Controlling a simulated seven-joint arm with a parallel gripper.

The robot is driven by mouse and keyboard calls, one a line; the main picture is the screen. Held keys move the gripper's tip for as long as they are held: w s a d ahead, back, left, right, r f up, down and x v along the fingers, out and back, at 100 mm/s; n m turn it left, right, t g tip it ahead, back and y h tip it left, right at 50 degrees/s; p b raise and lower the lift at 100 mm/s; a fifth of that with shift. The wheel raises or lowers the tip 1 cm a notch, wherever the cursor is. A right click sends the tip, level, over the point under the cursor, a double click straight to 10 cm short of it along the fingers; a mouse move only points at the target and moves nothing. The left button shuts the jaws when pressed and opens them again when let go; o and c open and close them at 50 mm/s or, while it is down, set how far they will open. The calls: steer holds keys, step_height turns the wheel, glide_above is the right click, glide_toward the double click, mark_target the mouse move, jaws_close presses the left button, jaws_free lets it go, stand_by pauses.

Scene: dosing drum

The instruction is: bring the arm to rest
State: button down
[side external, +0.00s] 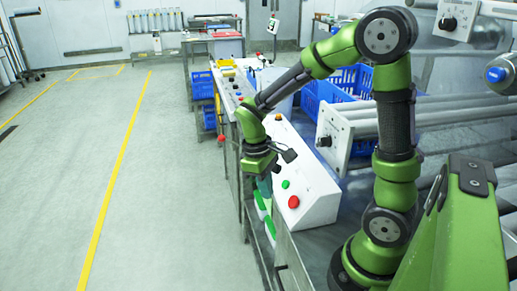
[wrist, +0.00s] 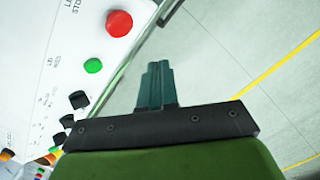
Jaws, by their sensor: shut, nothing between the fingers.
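My green arm stands at the right in the side external view and reaches over to the left, with the wrist bent downward. My gripper (side external: 264,185) hangs beside the white control box, partly hidden at its tips. In the wrist view my gripper (wrist: 157,68) shows teal fingers pressed together with nothing between them. The control box (side external: 305,180) has a red button (side external: 293,202) and a green button (side external: 285,184) on its sloped face. The wrist view also shows the red button (wrist: 119,24), the green button (wrist: 93,65) and several black knobs (wrist: 79,100).
Blue crates (side external: 318,95) stand behind the control box. A second control panel (side external: 232,90) lies farther back along the bench. Metal rollers (side external: 455,110) fill the right side. The grey floor (side external: 165,180) with yellow lines (side external: 113,180) is clear on the left.

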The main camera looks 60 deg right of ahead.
steer(key=s+a+r+m+t+y, duration=0.1)
steer(key=s+a+r+m+t, duration=0.1)
steer(key=a+r+t, duration=0.2)
steer(key=s+a+r+m+t+y, duration=0.1)
steer(key=r+t, duration=0.4)
steer(key=r, duration=0.5)
steer(key=s+a+m, duration=0.1)
steer(key=s+a, duration=0.1)
steer(key=shift+a+r+m+y, duration=0.2)
steer(key=shift+a+m+y, duration=0.2)
